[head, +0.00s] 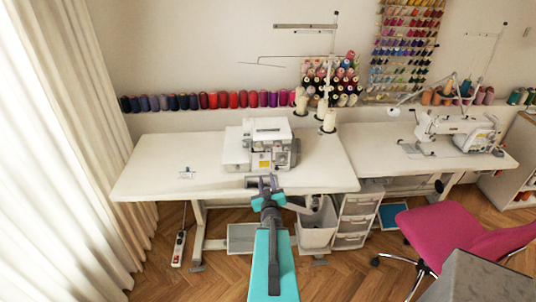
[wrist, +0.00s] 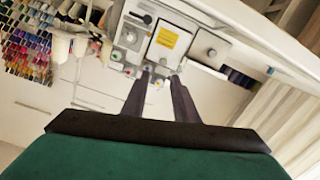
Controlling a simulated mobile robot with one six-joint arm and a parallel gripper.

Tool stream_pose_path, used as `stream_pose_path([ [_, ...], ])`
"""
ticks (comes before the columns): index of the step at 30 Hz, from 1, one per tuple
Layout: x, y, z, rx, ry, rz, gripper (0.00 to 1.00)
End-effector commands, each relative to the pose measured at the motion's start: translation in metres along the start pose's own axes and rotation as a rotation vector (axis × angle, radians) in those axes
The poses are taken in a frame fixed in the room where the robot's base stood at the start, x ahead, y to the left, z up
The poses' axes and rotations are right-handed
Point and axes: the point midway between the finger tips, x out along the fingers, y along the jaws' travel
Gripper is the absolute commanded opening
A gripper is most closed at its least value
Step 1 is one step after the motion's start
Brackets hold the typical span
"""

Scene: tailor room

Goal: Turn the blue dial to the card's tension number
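A white overlock sewing machine (head: 268,132) stands on the white table, with a yellow label (head: 262,160) on its front; the label also shows in the wrist view (wrist: 168,38). Several small knobs sit at the machine's front near my fingertips in the wrist view; one looks bluish, partly hidden by a finger, and I cannot tell for sure that it is the blue dial. A small pale card with a blue mark (head: 187,174) lies on the table to the left; its number is too small to read. My gripper (head: 265,182) is open in front of the machine, its fingers apart (wrist: 160,76) and apparently empty.
The white table (head: 150,160) is mostly clear left of the machine. Thread cones (head: 328,119) stand behind it on the right. A bin (head: 317,228), a drawer unit (head: 354,218) and a pink chair (head: 440,235) are below and right.

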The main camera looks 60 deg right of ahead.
Motion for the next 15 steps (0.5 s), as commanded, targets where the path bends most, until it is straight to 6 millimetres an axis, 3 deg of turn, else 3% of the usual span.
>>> stream_pose_path([
  [4,0.0,0.023,-0.016,-0.007,0.049,0.034,0.27],
  [15,0.0,0.026,-0.018,-0.008,0.059,0.038,0.27],
])
